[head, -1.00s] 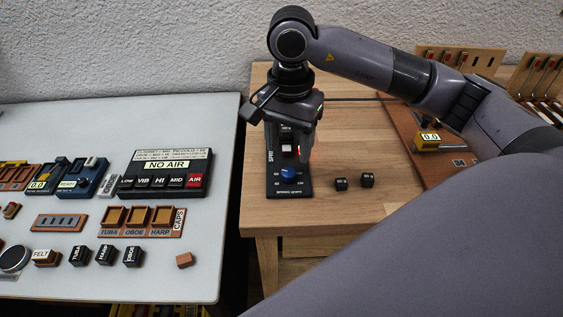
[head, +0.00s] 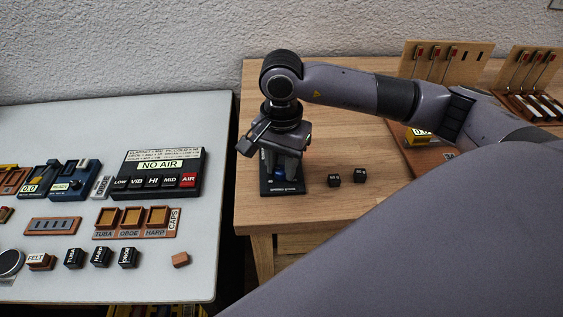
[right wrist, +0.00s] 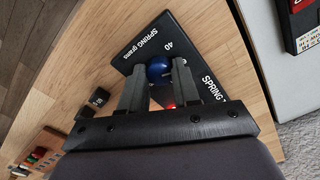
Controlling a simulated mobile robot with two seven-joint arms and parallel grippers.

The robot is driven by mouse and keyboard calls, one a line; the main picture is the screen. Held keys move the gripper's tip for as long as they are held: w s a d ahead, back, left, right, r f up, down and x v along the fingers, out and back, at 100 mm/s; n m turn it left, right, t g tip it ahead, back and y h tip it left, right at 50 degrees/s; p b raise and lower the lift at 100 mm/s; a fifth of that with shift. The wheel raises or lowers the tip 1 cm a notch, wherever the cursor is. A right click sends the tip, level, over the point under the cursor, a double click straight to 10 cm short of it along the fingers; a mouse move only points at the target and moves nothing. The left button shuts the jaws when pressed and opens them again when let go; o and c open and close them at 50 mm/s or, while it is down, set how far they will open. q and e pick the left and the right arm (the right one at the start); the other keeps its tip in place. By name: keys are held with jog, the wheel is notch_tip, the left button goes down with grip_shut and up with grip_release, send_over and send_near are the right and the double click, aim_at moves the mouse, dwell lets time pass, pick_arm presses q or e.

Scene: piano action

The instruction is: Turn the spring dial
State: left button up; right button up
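The spring dial (head: 279,177) is a blue knob at the front end of a black panel (head: 284,189) on the wooden table. In the right wrist view the blue dial (right wrist: 158,68) sits between the fingertips, with "SPRING grams" and a 40 mark beside it. My right gripper (head: 280,172) points down over the panel. The fingers hide most of the panel in the head view. My left gripper is out of view.
Two black cubes (head: 346,178) lie right of the panel. A yellow readout (head: 416,137) and upright wooden racks (head: 441,64) stand farther right. The table front is clear.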

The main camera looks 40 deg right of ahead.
aim_at(282, 169)
jog(key=shift+f+m+b, duration=0.1)
jog(key=shift+m+b, duration=0.5)
jog(key=shift+b, duration=0.1)
jog(key=shift+m+b, duration=0.3)
jog(key=shift+m, duration=0.4)
jog(key=o, duration=1.1)
jog(key=shift+c, duration=0.2)
jog(key=shift+r, duration=0.2)
jog(key=shift+r, duration=3.55)
